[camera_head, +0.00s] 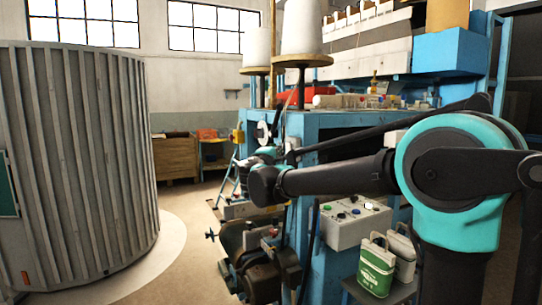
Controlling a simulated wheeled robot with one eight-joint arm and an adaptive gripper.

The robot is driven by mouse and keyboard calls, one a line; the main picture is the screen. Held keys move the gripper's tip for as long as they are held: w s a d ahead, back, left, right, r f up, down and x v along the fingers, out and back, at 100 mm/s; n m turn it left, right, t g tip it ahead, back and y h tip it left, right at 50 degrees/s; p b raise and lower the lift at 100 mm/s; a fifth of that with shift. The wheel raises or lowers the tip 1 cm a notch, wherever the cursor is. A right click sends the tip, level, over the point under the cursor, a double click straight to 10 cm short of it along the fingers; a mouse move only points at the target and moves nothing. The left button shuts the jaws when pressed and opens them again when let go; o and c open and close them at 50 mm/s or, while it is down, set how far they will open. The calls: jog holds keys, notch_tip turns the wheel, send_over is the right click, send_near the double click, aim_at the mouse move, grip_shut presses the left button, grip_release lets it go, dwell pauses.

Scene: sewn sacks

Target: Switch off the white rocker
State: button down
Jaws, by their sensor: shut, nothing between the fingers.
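A light grey control box (345,222) stands on the blue machine, right of centre. Its face carries small coloured buttons and dark knobs. I cannot make out a white rocker on it or anywhere else in this view. My black and teal arm reaches in from the right, above and in front of the box, to a teal joint (266,186) left of it. I cannot make out my gripper or its fingertips; they do not show clearly past the arm links.
The blue machine (300,125) carries large white thread cones (303,28) on top. Green and white cans (376,266) stand below the control box. A dark motor unit (262,275) sits low at centre. A large ribbed grey cylinder (80,160) fills the left. Floor between is clear.

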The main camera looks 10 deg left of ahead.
jog(key=shift+w+d+r, duration=0.1)
jog(key=shift+w+d, duration=0.5)
jog(key=shift+d, duration=0.15)
jog(key=shift+w+d+r, duration=0.15)
jog(key=shift+d, duration=0.1)
